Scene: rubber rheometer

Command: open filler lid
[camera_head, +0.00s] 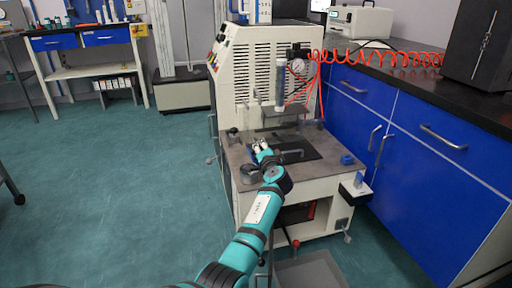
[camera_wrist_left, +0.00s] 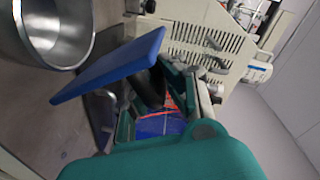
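My left arm reaches over the machine's work table. Its gripper (camera_head: 261,148) is just left of a black plate with a metal handle (camera_head: 292,152). In the left wrist view my left gripper (camera_wrist_left: 165,100) shows its fingers apart, partly hidden by its teal body. A tilted flat blue panel (camera_wrist_left: 112,65) is close to the fingers, with a dark rod-like part behind it. I cannot tell whether the fingers touch either one. An open metal cylinder (camera_wrist_left: 58,30) is at the upper left there. No part is clearly recognisable as the filler lid. My right gripper is not in view.
The beige machine (camera_head: 262,75) with vents stands behind the table. A dark ring (camera_head: 250,173) lies left of my wrist. Blue cabinets (camera_head: 415,150) stand at right, and a coiled red hose (camera_head: 380,57) hangs above.

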